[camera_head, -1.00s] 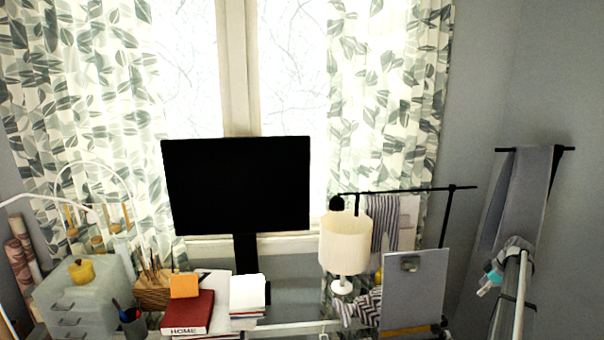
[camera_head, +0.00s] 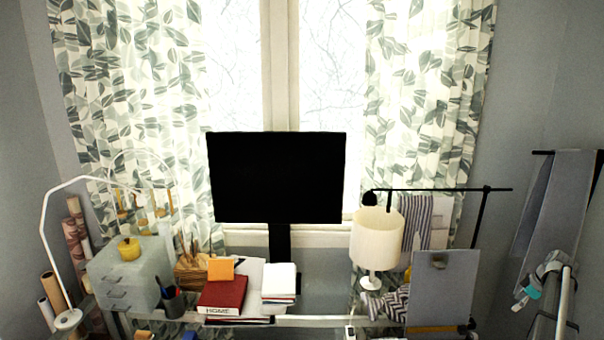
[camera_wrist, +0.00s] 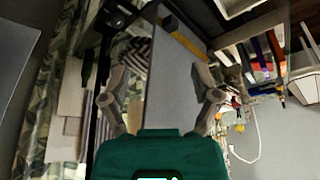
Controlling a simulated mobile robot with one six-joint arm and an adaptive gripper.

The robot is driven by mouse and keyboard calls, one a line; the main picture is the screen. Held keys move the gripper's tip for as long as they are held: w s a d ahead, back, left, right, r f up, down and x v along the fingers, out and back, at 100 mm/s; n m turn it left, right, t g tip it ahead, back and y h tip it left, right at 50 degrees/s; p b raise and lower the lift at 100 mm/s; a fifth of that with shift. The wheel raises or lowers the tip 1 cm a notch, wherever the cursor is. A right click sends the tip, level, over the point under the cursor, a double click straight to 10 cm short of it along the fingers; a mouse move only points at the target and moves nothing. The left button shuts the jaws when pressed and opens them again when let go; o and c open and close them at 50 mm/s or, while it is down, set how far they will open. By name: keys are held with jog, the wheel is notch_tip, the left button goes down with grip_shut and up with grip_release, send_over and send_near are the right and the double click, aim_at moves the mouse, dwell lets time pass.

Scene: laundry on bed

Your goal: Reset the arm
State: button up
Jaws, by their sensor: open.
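My gripper (camera_wrist: 157,73) shows in the wrist view, with two pale grey fingers spread wide on either side of its teal body. Nothing is held between the fingers. A grey board (camera_wrist: 170,85) is seen behind the gap between them, and I cannot tell how far off it is. I do not make out my gripper in the head view.
In the head view a black monitor (camera_head: 277,177) stands before the window. A cream lamp (camera_head: 376,238), a red book (camera_head: 222,293), a grey drawer box (camera_head: 130,275) and a grey clipboard (camera_head: 441,288) are around the desk. A clothes rail (camera_head: 435,189) is behind the lamp.

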jog(key=w+a+f+m+g+h+b, duration=0.1)
jog(key=a+f+m+b, duration=0.15)
jog(key=a, duration=1.45)
jog(key=a+f+m+g+b, duration=0.1)
jog(key=a+f+m+b, duration=0.2)
jog(key=a, duration=1.4)
jog(key=s+a+f+m+b, duration=0.1)
jog(key=s+a, duration=0.3)
jog(key=a, duration=0.4)
jog(key=s+a+f+m+h+b, duration=0.1)
jog(key=s+a, duration=0.3)
jog(key=a, duration=0.4)
jog(key=s+a+f+m+g+h+b, duration=0.1)
jog(key=s+a+f+b, duration=0.1)
jog(key=a, duration=0.6)
jog(key=s+f, duration=0.1)
jog(key=s, duration=0.1)
jog(key=shift+s+a+f, duration=0.3)
jog(key=shift+s+a, duration=0.05)
jog(key=shift+a, duration=0.05)
